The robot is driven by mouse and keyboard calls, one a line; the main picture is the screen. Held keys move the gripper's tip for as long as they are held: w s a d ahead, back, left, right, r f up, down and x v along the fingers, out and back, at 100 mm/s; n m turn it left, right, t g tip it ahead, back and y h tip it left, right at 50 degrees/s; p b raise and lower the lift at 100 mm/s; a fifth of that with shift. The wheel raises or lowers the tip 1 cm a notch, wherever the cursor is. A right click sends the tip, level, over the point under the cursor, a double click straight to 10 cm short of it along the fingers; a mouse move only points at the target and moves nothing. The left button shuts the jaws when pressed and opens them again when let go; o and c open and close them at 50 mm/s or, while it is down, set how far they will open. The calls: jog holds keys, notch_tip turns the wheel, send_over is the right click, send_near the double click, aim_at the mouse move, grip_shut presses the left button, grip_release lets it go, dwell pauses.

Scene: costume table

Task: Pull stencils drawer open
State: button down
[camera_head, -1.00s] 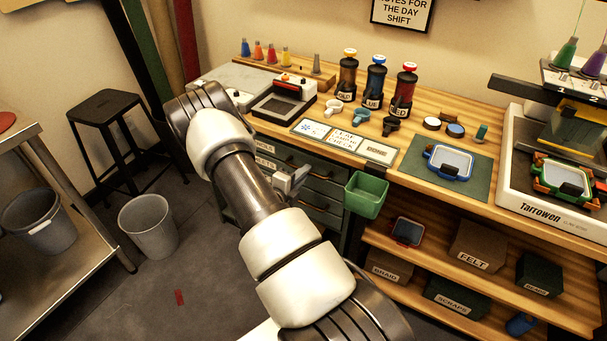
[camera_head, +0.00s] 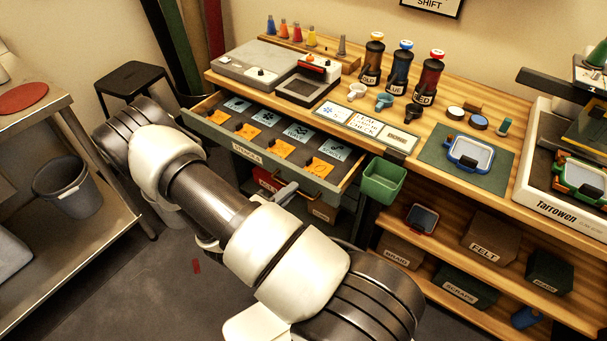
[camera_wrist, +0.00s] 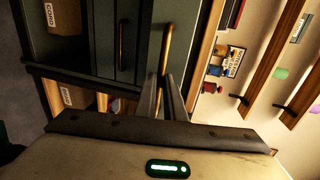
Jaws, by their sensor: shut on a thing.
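The stencils drawer (camera_head: 246,155) is pulled well out from under the worktop in the head view. Orange and pale blue stencil cards lie in its compartments. Its front carries a label that I can only partly read. My gripper (camera_head: 285,192) is at the right part of the drawer front, largely hidden behind my arm. In the wrist view, my gripper (camera_wrist: 166,85) has its fingers close together around the lower end of the drawer's brass handle (camera_wrist: 167,48), shut on it.
Another drawer with a brass handle (camera_wrist: 123,45) is shut beside it. A green bin (camera_head: 383,181) hangs at the bench edge, right of the drawer. A metal table (camera_head: 75,125) and grey bucket (camera_head: 68,185) stand at left. Bottles (camera_head: 399,70) stand on the worktop.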

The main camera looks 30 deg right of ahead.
jog(key=f+v, duration=0.1)
jog(key=v, duration=0.5)
jog(key=shift+s+a, duration=0.2)
jog(key=shift+a, duration=0.3)
jog(key=shift+f, duration=0.15)
jog(key=c, duration=1.9)
grip_release()
jog(key=shift+o, duration=0.2)
jog(key=p+v, duration=0.1)
jog(key=v, duration=1.6)
jog(key=shift+s+p, duration=0.2)
jog(key=shift+p, duration=0.1)
jog(key=shift+a, duration=0.15)
